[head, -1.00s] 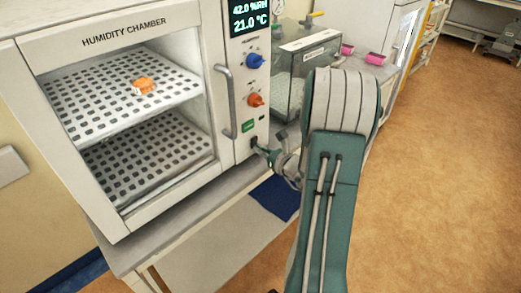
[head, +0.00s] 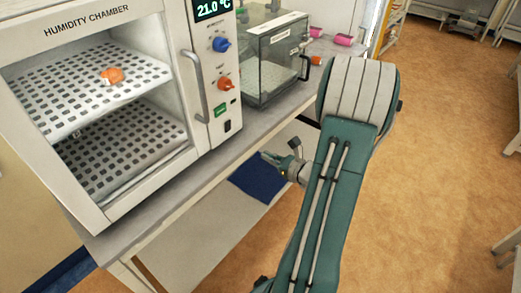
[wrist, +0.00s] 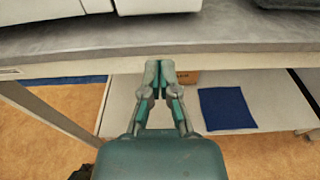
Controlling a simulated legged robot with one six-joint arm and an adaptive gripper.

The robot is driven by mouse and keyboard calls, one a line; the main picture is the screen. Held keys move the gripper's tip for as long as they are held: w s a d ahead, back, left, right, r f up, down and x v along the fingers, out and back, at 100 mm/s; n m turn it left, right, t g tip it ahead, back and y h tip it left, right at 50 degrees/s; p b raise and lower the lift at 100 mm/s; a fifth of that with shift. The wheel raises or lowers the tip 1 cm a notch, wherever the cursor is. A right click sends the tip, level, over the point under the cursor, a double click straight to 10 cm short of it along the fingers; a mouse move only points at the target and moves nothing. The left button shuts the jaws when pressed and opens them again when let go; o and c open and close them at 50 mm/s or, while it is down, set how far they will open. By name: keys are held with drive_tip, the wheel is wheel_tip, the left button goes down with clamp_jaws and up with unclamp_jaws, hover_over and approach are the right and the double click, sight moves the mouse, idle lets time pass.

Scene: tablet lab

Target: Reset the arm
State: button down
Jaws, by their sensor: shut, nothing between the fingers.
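My arm reaches forward at the right of the head view, with its big grey-and-teal joint in front. My gripper (head: 272,160) shows small to the left of the arm, in front of the bench edge and over the lower shelf. In the wrist view my gripper (wrist: 160,72) points at the bench edge, its fingertips together with nothing held between them. It looks apart from the bench, though the exact gap is hard to tell.
A humidity chamber (head: 207,140) stands on the grey bench (head: 170,188), an orange item (head: 112,75) on its upper perforated shelf. A clear box (head: 270,75) stands beside it. A blue mat (head: 256,178) lies on the lower shelf (wrist: 265,90). Open floor (head: 430,200) is at the right.

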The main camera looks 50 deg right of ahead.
drive_tip(key=shift+s+a, duration=0.1)
drive_tip(key=shift+a, duration=0.15)
drive_tip(key=shift+d, duration=0.1)
drive_tip(key=a+r+n+g+y, duration=0.45)
drive_tip(key=a+n, duration=0.45)
drive_tip(key=a, duration=0.3)
drive_tip(key=a+r+n+g+y, duration=0.35)
drive_tip(key=a+n+g, duration=0.25)
drive_tip(key=a+n, duration=0.45)
drive_tip(key=s+a+r+n+h, duration=0.7)
drive_tip(key=s+r+n+h, duration=0.1)
drive_tip(key=n, duration=0.7)
drive_tip(key=shift+s+r+h, duration=0.3)
drive_tip(key=shift+s+h, duration=0.4)
